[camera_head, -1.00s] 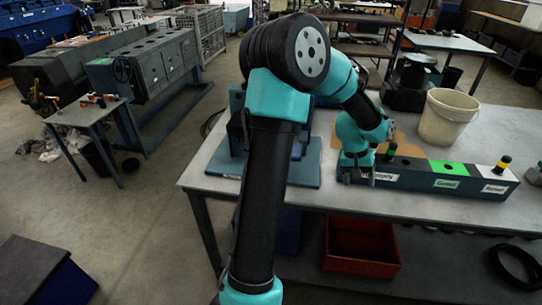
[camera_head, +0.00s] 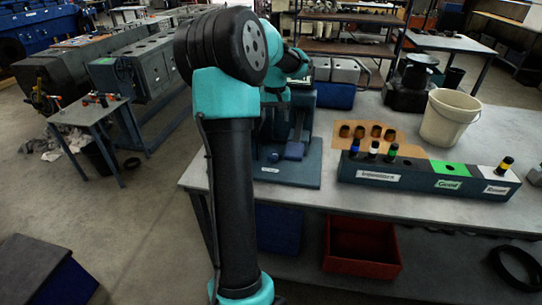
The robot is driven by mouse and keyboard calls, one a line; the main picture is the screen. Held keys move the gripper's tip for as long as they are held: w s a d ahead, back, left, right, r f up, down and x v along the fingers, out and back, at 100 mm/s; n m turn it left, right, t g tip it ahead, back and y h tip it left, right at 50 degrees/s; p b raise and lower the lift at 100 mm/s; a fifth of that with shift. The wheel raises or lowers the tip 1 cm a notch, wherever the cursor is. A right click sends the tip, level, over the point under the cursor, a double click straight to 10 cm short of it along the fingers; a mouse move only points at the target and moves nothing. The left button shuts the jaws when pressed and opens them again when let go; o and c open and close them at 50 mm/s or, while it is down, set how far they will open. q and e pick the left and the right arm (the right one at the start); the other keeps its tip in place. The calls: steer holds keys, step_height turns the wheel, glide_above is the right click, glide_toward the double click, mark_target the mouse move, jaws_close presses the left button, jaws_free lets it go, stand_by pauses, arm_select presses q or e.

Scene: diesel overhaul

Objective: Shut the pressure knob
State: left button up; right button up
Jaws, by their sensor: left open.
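A dark blue test stand (camera_head: 292,174) sits on the left part of the bench, and my left arm covers part of it. The pressure knob cannot be made out; it may be hidden behind my arm or too small to tell. My left gripper (camera_head: 273,122) hangs pointing down over the stand, below the teal wrist. It is open, and its fingers blend with the dark stand. I cannot tell whether it touches anything there. My right gripper is not in view.
A rack (camera_head: 410,176) holds three capped injectors at its left and a yellow-banded one (camera_head: 505,165) at its right. Several brown cups stand on a tan board (camera_head: 412,138) behind it. A white bucket (camera_head: 447,118) stands behind the rack. A red bin (camera_head: 361,248) lies below the bench.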

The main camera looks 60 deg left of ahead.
mark_target(273, 154)
arm_select(q)
steer(key=shift+s+a+f, duration=0.1)
steer(key=shift+s+a, duration=0.15)
steer(key=shift+s, duration=0.05)
step_height(273, 154, down, 17)
steer(key=shift+f, duration=0.2)
stand_by(0.7)
steer(key=c, duration=0.9)
